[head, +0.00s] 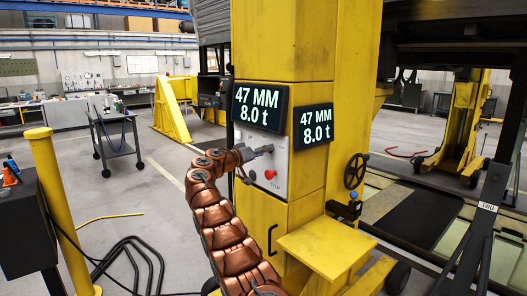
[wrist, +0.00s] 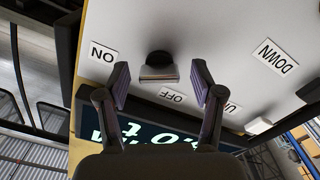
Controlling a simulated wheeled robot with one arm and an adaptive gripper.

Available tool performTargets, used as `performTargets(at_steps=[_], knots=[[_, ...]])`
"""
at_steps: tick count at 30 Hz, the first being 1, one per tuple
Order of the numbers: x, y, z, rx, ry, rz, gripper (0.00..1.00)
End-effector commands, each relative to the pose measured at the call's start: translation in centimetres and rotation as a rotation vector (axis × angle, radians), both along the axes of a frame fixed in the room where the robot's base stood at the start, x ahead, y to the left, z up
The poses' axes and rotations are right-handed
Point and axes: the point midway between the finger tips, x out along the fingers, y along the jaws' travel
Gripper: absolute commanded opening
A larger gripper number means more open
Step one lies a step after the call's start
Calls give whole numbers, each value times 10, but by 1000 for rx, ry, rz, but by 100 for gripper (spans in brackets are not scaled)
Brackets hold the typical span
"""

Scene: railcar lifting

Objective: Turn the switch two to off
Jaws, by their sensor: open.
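In the wrist view, a rotary switch with a black round base and a pale flat handle (wrist: 158,73) sits on the white panel (wrist: 215,45). An upside-down ON label (wrist: 103,52) is left of it and an OFF label (wrist: 172,95) is just below right. I cannot tell which label the handle points to. My gripper (wrist: 161,75) is open, with one finger on each side of the handle and gaps visible. In the head view, my gripper (head: 270,150) is at the panel (head: 277,160) on the yellow column; it hides the switch there. No number shows on the switch.
A red button (head: 270,174) and a small dark knob (head: 252,175) are below my gripper. Two displays (head: 259,107) (head: 313,126) reading 47 MM and 8.0 t hang close above and beside it. A handwheel (head: 356,171) is lower right. A TWO label (head: 488,207) is on a dark post.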

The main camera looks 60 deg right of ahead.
Motion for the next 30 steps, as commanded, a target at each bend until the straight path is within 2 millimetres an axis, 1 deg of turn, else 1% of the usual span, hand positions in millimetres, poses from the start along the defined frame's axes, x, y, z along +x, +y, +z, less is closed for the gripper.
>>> performTargets(at_steps=[2, 19, 25, 30], knots=[[0, 0, 0, 0, 0, 0, 66], [0, 0, 0, 0, -1, 0, 7], [0, 1, 0, 3, 12, -1, 7], [0, 2, 2, 15, 63, -1, 7]])
